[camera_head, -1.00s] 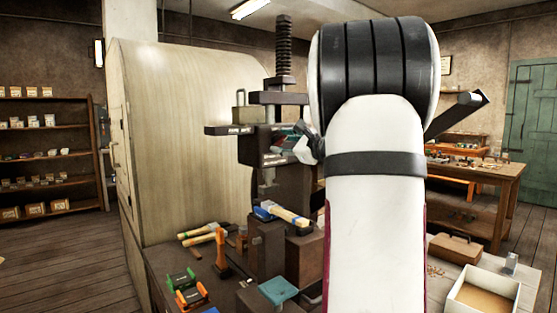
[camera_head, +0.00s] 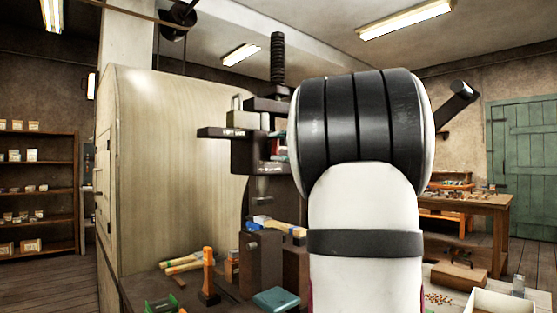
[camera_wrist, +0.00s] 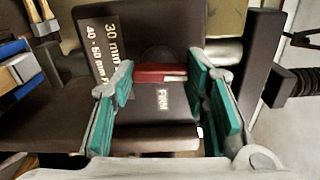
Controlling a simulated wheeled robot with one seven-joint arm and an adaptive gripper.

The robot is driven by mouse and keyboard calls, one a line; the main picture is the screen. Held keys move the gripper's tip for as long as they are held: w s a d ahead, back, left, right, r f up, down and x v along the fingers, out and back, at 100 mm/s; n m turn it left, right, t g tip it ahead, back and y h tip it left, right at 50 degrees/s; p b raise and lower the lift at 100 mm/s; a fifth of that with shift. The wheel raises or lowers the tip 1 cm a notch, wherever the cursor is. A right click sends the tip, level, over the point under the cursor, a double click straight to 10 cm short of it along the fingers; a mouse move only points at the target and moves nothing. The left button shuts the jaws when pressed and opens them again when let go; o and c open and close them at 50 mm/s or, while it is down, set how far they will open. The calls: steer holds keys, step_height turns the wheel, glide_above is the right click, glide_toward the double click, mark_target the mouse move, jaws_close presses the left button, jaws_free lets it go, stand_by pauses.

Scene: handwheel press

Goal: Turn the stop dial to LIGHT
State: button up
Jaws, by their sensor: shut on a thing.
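The stop dial (camera_wrist: 150,73) shows in the wrist view as a red bar with a pale mark towards its right end. It lies crosswise between the teal finger pads of my gripper (camera_wrist: 164,84), which is shut on it. The word FIRM (camera_wrist: 163,99) stands on the dark face just below the bar. In the head view the dark press (camera_head: 258,153) stands left of my arm, which hides most of my gripper and the dial.
A dark plate with thickness markings (camera_wrist: 103,35) is beside the dial. Wooden-handled tools (camera_head: 184,264), an orange upright tool (camera_head: 208,275) and a teal block (camera_head: 276,300) lie on the bench below the press. A large pale cabinet (camera_head: 180,170) stands at left.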

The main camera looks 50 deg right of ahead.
steer(key=shift+n+b, duration=0.5)
steer(key=shift+n, duration=0.1)
steer(key=o, duration=1.1)
steer(key=shift+o, duration=0.2)
steer(key=v, duration=1.2)
steer(key=shift+f, duration=0.1)
